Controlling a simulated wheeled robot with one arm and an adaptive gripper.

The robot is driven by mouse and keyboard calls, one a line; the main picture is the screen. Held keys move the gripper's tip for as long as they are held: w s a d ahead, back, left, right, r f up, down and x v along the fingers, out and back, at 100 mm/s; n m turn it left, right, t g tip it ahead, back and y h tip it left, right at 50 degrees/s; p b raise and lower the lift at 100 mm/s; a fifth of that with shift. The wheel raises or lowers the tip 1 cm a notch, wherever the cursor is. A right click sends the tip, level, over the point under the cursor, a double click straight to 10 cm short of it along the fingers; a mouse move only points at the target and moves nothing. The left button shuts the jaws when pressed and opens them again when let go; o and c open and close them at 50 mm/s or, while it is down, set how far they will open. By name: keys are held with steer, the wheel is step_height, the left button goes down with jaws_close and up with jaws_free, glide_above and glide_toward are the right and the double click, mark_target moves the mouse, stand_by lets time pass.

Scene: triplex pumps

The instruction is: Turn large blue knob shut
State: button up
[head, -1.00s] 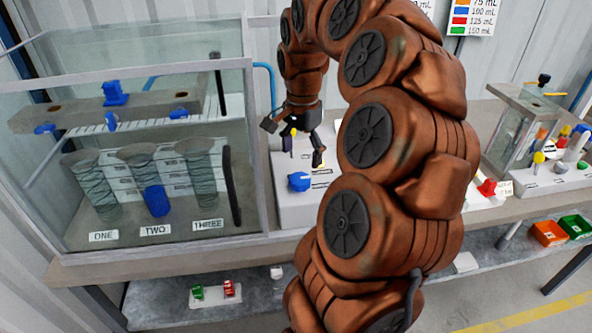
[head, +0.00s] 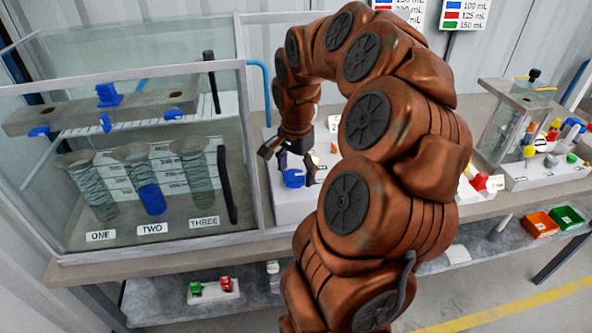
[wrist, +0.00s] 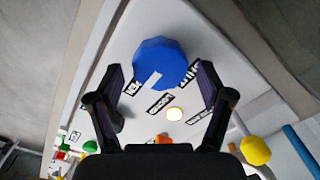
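The large blue knob (head: 293,178) sits on a white panel box (head: 292,206) on the bench, right of the glass tank. In the wrist view the blue knob (wrist: 164,62) is a faceted disc with a pale pointer mark near its lower left edge. Black label text lies around it on the panel. My gripper (head: 289,170) is above the panel at the knob. In the wrist view my gripper (wrist: 165,85) is open, its dark fingers spread to the left and right of the knob's near side. I cannot tell whether they touch it.
The glass tank (head: 150,245) with three cylinders marked ONE, TWO and THREE stands close on the left. A yellow knob (wrist: 256,150) and a small lit button (wrist: 174,114) are on or near the panel. Orange and green bins (head: 540,224) sit low right.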

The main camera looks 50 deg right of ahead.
steer(key=c, duration=1.1)
steer(key=shift+f+n+b, duration=0.15)
steer(key=shift+n+b, duration=0.25)
steer(key=shift+b, duration=0.1)
steer(key=n+b, duration=0.2)
steer(key=n, duration=0.1)
steer(key=shift+w+b, duration=0.15)
steer(key=shift+b, duration=0.2)
steer(key=n+b, duration=0.2)
steer(key=n, duration=0.2)
steer(key=shift+a, duration=0.1)
steer(key=n+b, duration=0.1)
steer(key=n, duration=0.4)
steer(key=shift+w+a, duration=0.1)
steer(key=n, duration=0.5)
steer(key=shift+a+b, duration=0.1)
steer(key=shift+b, duration=0.25)
